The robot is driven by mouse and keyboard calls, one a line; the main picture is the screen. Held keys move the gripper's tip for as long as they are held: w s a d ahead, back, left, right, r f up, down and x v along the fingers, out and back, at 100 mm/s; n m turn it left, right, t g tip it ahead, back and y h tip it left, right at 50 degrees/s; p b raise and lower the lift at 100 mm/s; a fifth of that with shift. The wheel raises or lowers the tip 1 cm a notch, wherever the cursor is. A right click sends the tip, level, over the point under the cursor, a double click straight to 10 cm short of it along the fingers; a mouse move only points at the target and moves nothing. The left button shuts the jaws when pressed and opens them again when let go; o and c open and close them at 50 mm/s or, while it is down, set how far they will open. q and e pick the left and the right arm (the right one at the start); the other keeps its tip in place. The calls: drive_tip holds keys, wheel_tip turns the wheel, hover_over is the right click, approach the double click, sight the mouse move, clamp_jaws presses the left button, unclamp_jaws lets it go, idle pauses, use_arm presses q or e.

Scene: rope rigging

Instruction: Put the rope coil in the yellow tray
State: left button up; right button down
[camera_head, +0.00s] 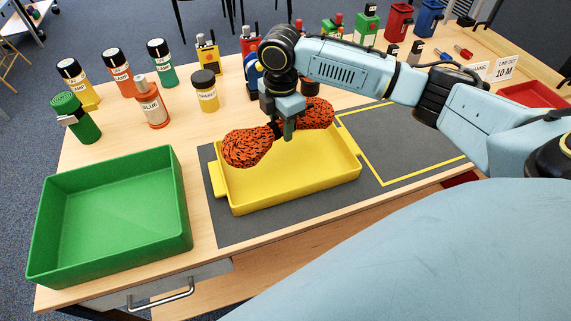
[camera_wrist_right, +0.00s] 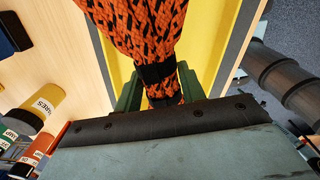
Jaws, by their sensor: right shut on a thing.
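The rope coil (camera_head: 248,147) is orange with black flecks, bound with a black band at its middle. My right gripper (camera_head: 284,131) is shut on that middle, and the coil's two lobes stick out to either side. The coil is over the yellow tray (camera_head: 290,193), towards its back; I cannot tell whether it touches the tray. In the right wrist view the coil (camera_wrist_right: 140,28) passes between the green fingers (camera_wrist_right: 157,90), with the yellow tray (camera_wrist_right: 213,45) behind it. The visible tray floor is bare. My left gripper is not in view.
An empty green tray (camera_head: 110,215) stands to the left. The yellow tray sits on a dark mat (camera_head: 228,225) with a yellow outlined area (camera_head: 400,145) to its right. Several bottles, including a yellow jar (camera_head: 205,92), and small tools stand behind. A red tray (camera_head: 535,95) is far right.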

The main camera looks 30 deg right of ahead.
drive_tip(key=shift+w+d+f+n, duration=0.1)
drive_tip(key=shift+d+f+n, duration=0.3)
drive_tip(key=shift+n, duration=0.3)
drive_tip(key=shift+f, duration=0.3)
drive_tip(key=b, duration=0.1)
hover_over(284, 161)
wheel_tip(284, 161, down, 4)
drive_tip(key=shift+f, duration=0.55)
wheel_tip(284, 161, down, 4)
drive_tip(key=shift+r+b, duration=0.2)
drive_tip(key=shift+b, duration=0.35)
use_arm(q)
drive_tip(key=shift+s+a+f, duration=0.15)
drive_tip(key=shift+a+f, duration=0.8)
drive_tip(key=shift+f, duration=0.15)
use_arm(e)
drive_tip(key=shift+f, duration=0.4)
drive_tip(key=c, duration=1.2)
unclamp_jaws()
drive_tip(key=shift+f, duration=0.15)
drive_tip(key=shift+c, duration=0.2)
drive_tip(key=o, duration=0.4)
